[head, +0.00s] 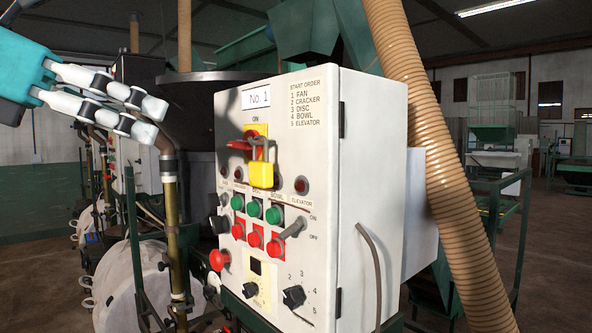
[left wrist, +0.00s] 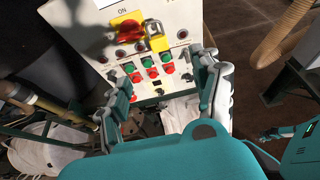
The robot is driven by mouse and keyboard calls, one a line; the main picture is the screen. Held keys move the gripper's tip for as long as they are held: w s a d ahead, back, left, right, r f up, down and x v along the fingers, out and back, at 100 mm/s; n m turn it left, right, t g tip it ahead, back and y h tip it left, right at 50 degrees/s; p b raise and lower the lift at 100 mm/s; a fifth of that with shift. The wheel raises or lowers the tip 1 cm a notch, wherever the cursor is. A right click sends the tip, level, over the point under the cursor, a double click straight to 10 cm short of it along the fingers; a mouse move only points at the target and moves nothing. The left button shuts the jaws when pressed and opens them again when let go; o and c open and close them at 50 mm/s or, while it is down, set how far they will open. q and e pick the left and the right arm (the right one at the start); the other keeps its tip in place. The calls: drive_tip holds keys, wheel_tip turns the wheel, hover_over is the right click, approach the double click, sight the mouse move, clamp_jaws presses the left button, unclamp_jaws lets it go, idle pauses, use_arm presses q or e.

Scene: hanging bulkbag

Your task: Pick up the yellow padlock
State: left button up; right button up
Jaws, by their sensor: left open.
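The yellow padlock (head: 261,175) hangs by its grey shackle from the red switch (head: 240,145) on the front of a white control box (head: 370,130). In the left wrist view the padlock (left wrist: 158,43) shows beyond the fingers, near the top. My left gripper (head: 150,119) is open and empty, left of the box and apart from the padlock. Its spread fingers also show in the left wrist view (left wrist: 160,75). A teal and grey part that looks like my right gripper (left wrist: 273,133) shows at the right edge there; its fingers are too small to judge.
Red and green buttons (head: 254,209) and a black knob (head: 293,297) sit below the padlock. A brown pipe (head: 168,210) stands upright close to my left gripper. A thick ribbed tan hose (head: 425,140) runs down right of the box. The space before the panel looks clear.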

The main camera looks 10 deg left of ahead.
use_arm(q)
drive_tip(key=w, duration=0.1)
drive_tip(key=p, duration=0.2)
approach(255, 166)
drive_tip(key=x, duration=0.4)
drive_tip(key=shift+w+d+f, duration=0.15)
drive_tip(key=shift+f, duration=0.05)
drive_tip(key=shift+w+d, duration=0.1)
drive_tip(key=shift+w+d+p, duration=0.15)
drive_tip(key=shift+w+p, duration=0.05)
drive_tip(key=shift+p, duration=0.35)
drive_tip(key=p+x, duration=0.1)
drive_tip(key=x, duration=0.3)
drive_tip(key=shift+w+d+f+p, duration=0.1)
drive_tip(key=shift+w+d+p, duration=0.1)
drive_tip(key=shift+w+p, duration=0.15)
drive_tip(key=shift+s, duration=0.1)
use_arm(e)
drive_tip(key=r, duration=0.5)
drive_tip(key=shift+s+a, duration=0.25)
drive_tip(key=shift+s, duration=0.1)
use_arm(q)
drive_tip(key=shift+a, duration=0.1)
